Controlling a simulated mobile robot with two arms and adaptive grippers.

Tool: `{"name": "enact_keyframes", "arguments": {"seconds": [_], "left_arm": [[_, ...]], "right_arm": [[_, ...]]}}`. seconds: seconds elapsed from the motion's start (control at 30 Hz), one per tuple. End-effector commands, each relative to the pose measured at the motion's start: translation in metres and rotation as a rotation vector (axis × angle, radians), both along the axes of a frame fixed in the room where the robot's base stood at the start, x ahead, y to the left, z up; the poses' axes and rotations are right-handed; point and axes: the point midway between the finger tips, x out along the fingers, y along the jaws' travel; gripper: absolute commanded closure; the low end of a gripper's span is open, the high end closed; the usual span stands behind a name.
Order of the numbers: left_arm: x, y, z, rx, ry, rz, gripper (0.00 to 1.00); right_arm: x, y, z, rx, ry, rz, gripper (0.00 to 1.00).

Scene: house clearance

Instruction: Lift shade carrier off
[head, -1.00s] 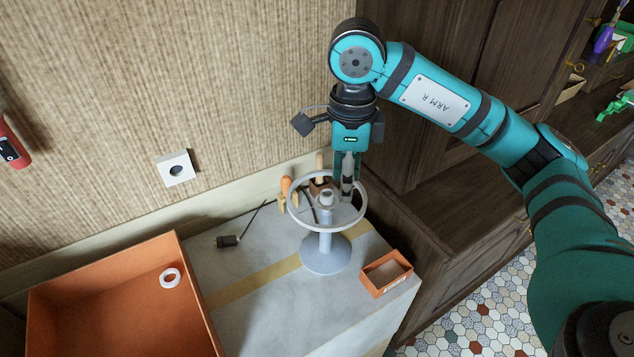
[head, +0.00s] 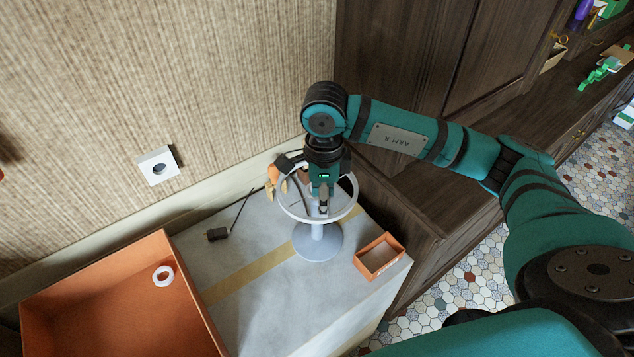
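The shade carrier is a pale grey ring (head: 288,208) on top of a lamp stand (head: 317,243) with a round base. The stand is upright on the marble-like worktop. My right gripper (head: 323,208) points down inside the ring, at the middle where the lamp's socket is. Its fingers and wrist hide most of the socket and the inner spokes. I cannot tell whether the fingers touch or grip anything. The ring looks level and still seated on the stand. My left gripper is not in view.
A large orange tray (head: 75,285) at left holds a white ring (head: 163,276). A small orange box (head: 379,257) sits near the worktop's right edge. A plug with a dark cord (head: 217,234) lies at the back. Dark cabinets (head: 400,235) adjoin at right.

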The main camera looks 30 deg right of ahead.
Motion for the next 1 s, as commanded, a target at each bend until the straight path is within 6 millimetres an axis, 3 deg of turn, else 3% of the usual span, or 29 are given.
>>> {"name": "enact_keyframes", "arguments": {"seconds": [0.23,0.37,0.5,0.77,1.0], "left_arm": [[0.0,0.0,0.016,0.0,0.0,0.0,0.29],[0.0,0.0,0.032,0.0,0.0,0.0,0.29],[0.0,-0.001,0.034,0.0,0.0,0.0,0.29],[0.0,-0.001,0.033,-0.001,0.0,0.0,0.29],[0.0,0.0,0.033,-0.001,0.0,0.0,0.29]], "right_arm": [[-0.001,0.0,-0.016,0.0,0.004,0.001,0.61],[-0.001,0.0,-0.036,0.0,0.006,0.0,0.61],[0.0,0.0,-0.054,0.002,0.001,0.0,0.61],[0.0,0.0,-0.059,0.001,-0.002,0.001,0.61],[0.0,0.0,-0.059,0.001,-0.002,0.001,0.91]]}}
